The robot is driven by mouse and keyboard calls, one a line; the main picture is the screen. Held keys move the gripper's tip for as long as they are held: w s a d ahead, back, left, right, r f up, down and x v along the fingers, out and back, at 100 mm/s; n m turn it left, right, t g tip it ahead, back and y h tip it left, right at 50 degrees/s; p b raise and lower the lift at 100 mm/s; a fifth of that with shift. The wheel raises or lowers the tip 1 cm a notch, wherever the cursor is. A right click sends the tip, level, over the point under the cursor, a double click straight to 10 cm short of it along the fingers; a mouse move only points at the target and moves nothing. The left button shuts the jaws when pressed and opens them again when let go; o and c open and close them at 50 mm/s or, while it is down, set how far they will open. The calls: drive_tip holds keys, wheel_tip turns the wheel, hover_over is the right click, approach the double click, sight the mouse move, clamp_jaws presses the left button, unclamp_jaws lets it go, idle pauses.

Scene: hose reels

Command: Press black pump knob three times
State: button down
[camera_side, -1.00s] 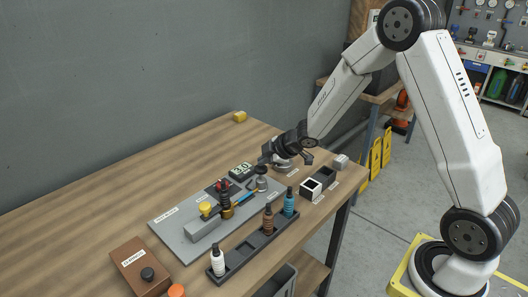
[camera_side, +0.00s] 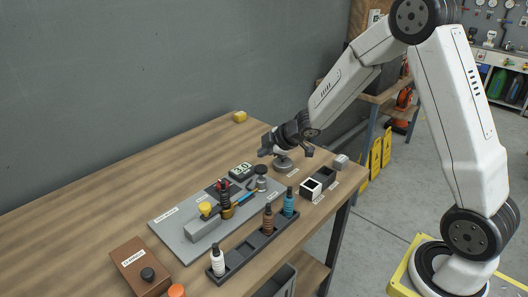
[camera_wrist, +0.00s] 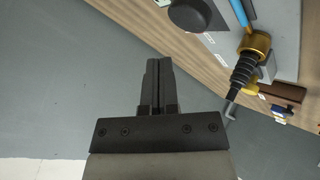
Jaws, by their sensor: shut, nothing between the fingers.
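A black round knob (camera_side: 261,169) tops a grey cylinder at the far right end of the grey plate (camera_side: 180,227). A black round knob also shows at the top of the wrist view (camera_wrist: 190,14), partly cut by the frame edge. My gripper (camera_side: 264,152) is above the plate knob with a visible gap. In the wrist view its fingers (camera_wrist: 160,64) are together with nothing between them.
The plate also holds a yellow knob (camera_side: 205,208), a brass fitting (camera_side: 228,212) and a blue hose (camera_side: 243,198). A display (camera_side: 241,170) stands behind. A black rack (camera_side: 254,242) holds bottles in front. A brown box (camera_side: 137,266) with a black knob is front left.

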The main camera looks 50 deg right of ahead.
sight(264, 168)
drive_tip(key=shift+r, duration=1.55)
drive_tip(key=shift+s, duration=0.1)
drive_tip(key=shift+s+a+r+m+h, duration=0.1)
drive_tip(key=shift+s+m+h, duration=0.3)
drive_tip(key=shift+m, duration=0.2)
drive_tip(key=s+a+f+m+g, duration=0.1)
drive_tip(key=s+a+m+g, duration=0.2)
drive_tip(key=s, duration=0.7)
drive_tip(key=s+a+f+m+g+h, duration=0.1)
drive_tip(key=s+a+f+m+g, duration=0.1)
drive_tip(key=s+m, duration=0.5)
drive_tip(key=s+a+g, duration=0.1)
drive_tip(key=s, duration=0.3)
drive_tip(key=shift+s, duration=0.3)
